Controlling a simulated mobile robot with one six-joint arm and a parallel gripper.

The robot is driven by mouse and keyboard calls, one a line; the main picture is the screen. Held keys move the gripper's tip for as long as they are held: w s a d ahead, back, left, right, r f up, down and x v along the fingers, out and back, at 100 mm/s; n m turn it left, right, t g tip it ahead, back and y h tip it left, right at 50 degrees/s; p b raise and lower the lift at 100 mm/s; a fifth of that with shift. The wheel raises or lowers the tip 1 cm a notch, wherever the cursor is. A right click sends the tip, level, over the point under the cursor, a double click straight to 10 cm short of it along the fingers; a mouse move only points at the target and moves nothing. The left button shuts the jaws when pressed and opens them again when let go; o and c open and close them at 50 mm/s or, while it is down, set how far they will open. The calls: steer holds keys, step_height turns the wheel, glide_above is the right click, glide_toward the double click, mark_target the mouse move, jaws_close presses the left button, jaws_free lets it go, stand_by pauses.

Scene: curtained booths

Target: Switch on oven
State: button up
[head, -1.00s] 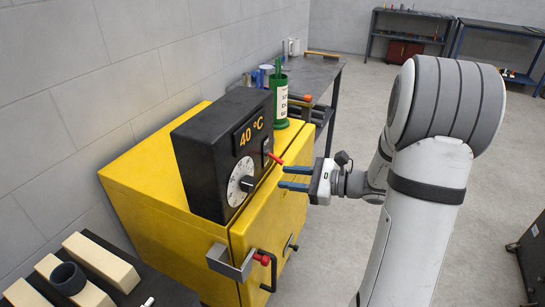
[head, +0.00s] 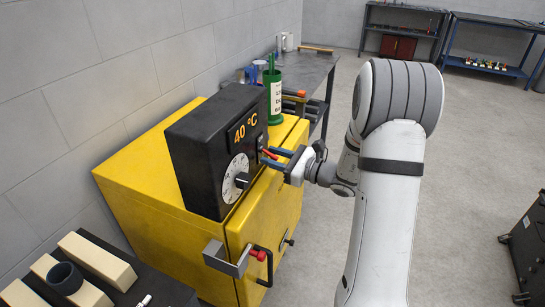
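The oven is a yellow cabinet (head: 270,208) with a black control box (head: 210,150) on top. The box shows an orange "40 °C" display (head: 245,127) and a round white dial (head: 237,178) with a black knob. A red switch lever (head: 269,154) sticks out of the front of the box, right of the dial. My gripper (head: 273,157) has blue fingers that are spread apart at the lever. The red lever shows between the fingers; whether they touch it cannot be told.
A red-handled latch (head: 258,255) juts from the oven's front. A green container (head: 273,98) stands behind the control box. A dark table (head: 312,72) stands beyond the oven, and a dark surface with pale blocks (head: 97,262) is at lower left. Floor on the right is mostly clear.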

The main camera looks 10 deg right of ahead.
steer(key=shift+c, duration=0.4)
jaws_close()
steer(key=shift+r+p, duration=0.2)
steer(key=shift+p, duration=0.1)
steer(key=r+g+h+p, duration=0.1)
steer(key=h+p, duration=0.1)
steer(key=p, duration=0.1)
steer(key=shift+d+r+g, duration=0.1)
steer(key=shift+r+g, duration=0.1)
steer(key=shift+g, duration=0.1)
steer(key=r+g+h+p, duration=0.1)
steer(key=g+h+p, duration=0.1)
steer(key=p, duration=0.3)
steer(key=shift+r+h, duration=0.2)
steer(key=shift+h, duration=0.1)
steer(key=g+h+p, duration=0.1)
steer(key=p, duration=0.1)
steer(key=h+p, duration=0.1)
steer(key=p, duration=0.2)
steer(key=shift+r+n+g, duration=0.3)
steer(key=shift+r+g, duration=0.1)
steer(key=shift+w+g+h+p, duration=0.1)
steer(key=shift+g+h+p, duration=0.3)
steer(key=shift+p, duration=0.55)
